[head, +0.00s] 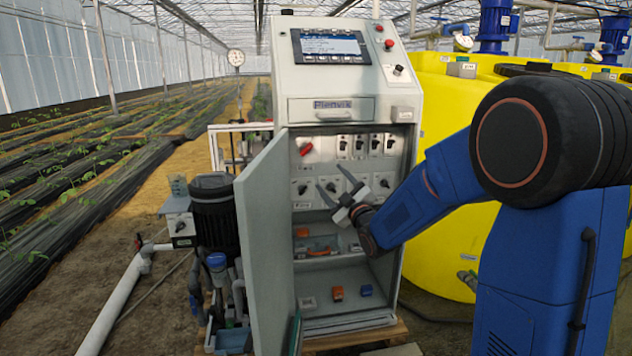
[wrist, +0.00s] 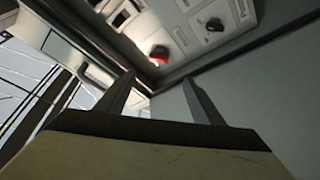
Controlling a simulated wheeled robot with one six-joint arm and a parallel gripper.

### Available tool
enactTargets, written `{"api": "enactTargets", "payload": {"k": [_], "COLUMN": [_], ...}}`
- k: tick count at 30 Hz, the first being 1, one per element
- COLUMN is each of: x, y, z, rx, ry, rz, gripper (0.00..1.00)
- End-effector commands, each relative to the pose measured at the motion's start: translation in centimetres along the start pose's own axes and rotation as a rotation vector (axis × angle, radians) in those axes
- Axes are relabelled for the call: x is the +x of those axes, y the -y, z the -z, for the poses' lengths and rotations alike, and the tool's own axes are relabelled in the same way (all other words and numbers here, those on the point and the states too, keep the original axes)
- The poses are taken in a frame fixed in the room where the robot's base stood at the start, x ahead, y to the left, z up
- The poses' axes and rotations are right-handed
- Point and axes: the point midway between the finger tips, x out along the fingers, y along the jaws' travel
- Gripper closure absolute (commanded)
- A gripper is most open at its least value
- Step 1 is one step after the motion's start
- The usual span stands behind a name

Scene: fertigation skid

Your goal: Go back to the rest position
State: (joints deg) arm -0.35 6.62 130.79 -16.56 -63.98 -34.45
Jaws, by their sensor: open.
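My gripper (head: 337,185) is open and empty, in front of the open grey control cabinet (head: 436,40). In the head view its two fingers point up and to the left, in front of the cabinet's rows of switches. In the wrist view the gripper (wrist: 163,95) shows two dark fingers spread apart with nothing between them. A red rotary switch (wrist: 159,54) lies beyond the fingertips there. The same red switch (head: 305,149) shows at the upper left of the cabinet interior in the head view. I cannot tell whether the gripper touches anything.
The cabinet door (head: 265,250) stands open to the left of my gripper. Inside the cabinet, an orange block (head: 337,293) and a blue block (head: 366,290) sit on the bottom. A black pump (head: 215,215) stands left, and a yellow tank (head: 450,110) stands right.

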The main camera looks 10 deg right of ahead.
Motion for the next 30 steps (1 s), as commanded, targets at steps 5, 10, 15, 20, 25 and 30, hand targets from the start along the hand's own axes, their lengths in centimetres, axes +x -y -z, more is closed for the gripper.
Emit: {"api": "enactTargets", "payload": {"k": [5,10,15,20,25,30], "x": [-1.8,-5.5,-10.4,-15.9,-22.6,-30.0], "y": [-1.0,-1.7,-1.9,-1.7,-0.9,0.3], "z": [0.2,-0.2,-0.5,-0.6,-0.3,0.4], "rx": [0.044,0.125,0.218,0.314,0.419,0.525], "ry": [0.102,0.276,0.454,0.622,0.800,0.978], "rz": [0.034,0.088,0.133,0.169,0.202,0.233], "gripper": [0.39,0.39,0.39,0.39,0.39,0.39]}}
